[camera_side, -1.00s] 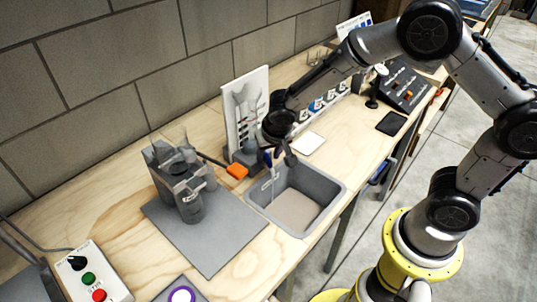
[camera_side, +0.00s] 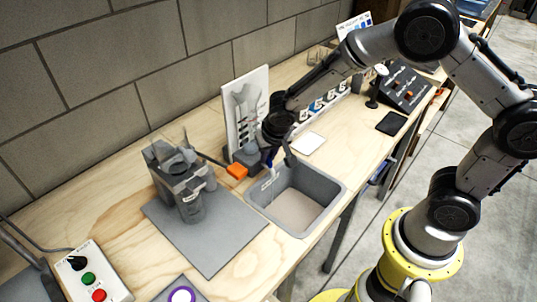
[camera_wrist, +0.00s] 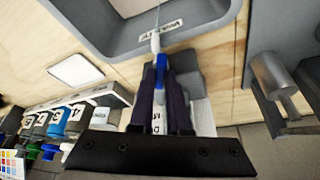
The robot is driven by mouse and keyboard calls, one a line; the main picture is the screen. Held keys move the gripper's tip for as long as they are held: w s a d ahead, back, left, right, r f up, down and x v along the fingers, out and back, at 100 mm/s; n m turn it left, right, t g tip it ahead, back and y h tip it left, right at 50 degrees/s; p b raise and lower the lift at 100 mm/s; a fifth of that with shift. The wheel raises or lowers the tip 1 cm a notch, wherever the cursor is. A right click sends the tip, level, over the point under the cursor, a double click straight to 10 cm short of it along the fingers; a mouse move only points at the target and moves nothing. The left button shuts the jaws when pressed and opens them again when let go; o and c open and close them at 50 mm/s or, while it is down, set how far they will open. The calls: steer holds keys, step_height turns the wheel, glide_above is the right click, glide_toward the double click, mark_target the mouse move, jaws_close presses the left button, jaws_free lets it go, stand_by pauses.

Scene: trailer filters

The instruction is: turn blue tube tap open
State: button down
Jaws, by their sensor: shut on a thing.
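The blue tube tap (camera_wrist: 161,68) sits on a white tube that ends over the grey sink (camera_wrist: 112,40). In the wrist view my gripper (camera_wrist: 160,88) has its two dark fingers on either side of the blue tap handle, closed on it. In the side view my gripper (camera_side: 277,158) hangs at the sink's back edge, and a bit of the blue tap (camera_side: 269,160) shows beside a finger. The sink (camera_side: 332,188) looks empty apart from a pale bottom. The handle's exact angle is partly hidden by the fingers.
An upright white panel (camera_side: 240,97) stands just behind the tap. A white card (camera_side: 309,144) lies to the right. Several blue and green valves (camera_wrist: 62,122) line the wrist view's left.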

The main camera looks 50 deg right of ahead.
steer(key=shift+n, duration=0.3)
steer(key=shift+s+d+n+t+y, duration=0.15)
steer(key=shift+n+y, duration=0.3)
steer(key=shift+n, duration=0.65)
steer(key=shift+w+n+t+y, duration=0.15)
steer(key=shift+n+y, duration=0.3)
steer(key=shift+n, duration=1.15)
steer(key=c, duration=0.9)
jaws_free()
steer(key=v, duration=1.4)
steer(key=shift+s+d+f, duration=0.1)
steer(key=shift+d, duration=0.2)
